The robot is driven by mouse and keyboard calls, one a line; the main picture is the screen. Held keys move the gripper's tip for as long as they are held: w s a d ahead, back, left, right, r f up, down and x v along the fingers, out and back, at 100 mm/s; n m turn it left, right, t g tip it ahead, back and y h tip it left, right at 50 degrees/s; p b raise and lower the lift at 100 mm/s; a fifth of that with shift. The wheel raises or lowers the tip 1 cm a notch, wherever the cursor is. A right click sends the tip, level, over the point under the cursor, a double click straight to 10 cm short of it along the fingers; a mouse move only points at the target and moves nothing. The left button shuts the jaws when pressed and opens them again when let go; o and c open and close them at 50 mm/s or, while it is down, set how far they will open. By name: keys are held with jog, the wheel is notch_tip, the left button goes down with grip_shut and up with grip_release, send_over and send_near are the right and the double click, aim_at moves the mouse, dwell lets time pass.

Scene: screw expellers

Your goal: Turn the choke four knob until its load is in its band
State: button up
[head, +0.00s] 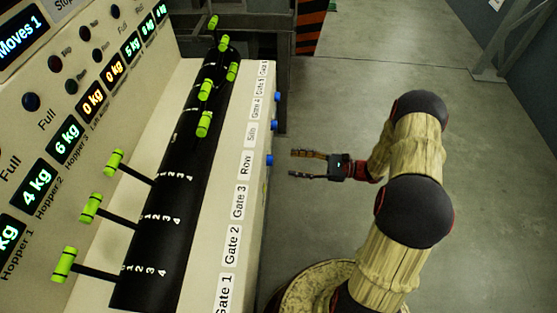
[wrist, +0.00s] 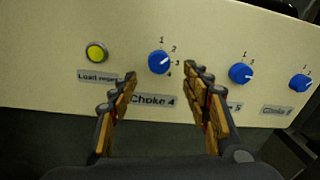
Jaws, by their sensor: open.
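The choke four knob (wrist: 159,62) is a round blue knob above the "Choke 4" label in the wrist view. Its white pointer slants up and right; the exact setting is hard to tell. Numbers 1 to 4 run around it. My gripper (wrist: 160,72) is open and empty, one fingertip to each lower side of the knob; contact is not visible. In the head view my gripper (head: 291,164) points left at the nearest blue knob (head: 270,160) on the console's side, with a small gap. I see no display named for choke four's load.
A yellow "Load reset" button (wrist: 96,52) is left of the knob. Two more blue choke knobs, the near one (wrist: 240,73) and the far one (wrist: 300,81), are to the right. Green-handled gate levers (head: 90,208) stand on the console top. Open floor (head: 330,90) lies beside it.

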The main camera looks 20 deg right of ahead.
aim_at(270, 161)
jog(key=b+x, duration=0.1)
jog(key=x, duration=0.5)
jog(key=shift+a+b, duration=0.25)
jog(key=shift+b, duration=0.05)
jog(key=shift+w, duration=0.1)
jog(key=shift+c, duration=0.9)
jog(key=c, duration=1)
jog(key=shift+r+m+p, duration=0.1)
jog(key=shift+m+p, duration=0.2)
jog(key=shift+p, duration=0.2)
jog(key=shift+w+m+g+p, duration=0.1)
jog(key=shift+m+g+p, duration=0.15)
jog(key=shift+m+p, duration=3.4)
jog(key=shift+w+m+g+p, duration=0.1)
jog(key=shift+m+g+p, duration=0.15)
jog(key=shift+m+p, duration=3.35)
jog(key=shift+d+m+b, duration=0.1)
jog(key=shift+m+b, duration=0.95)
jog(key=shift+m, duration=0.1)
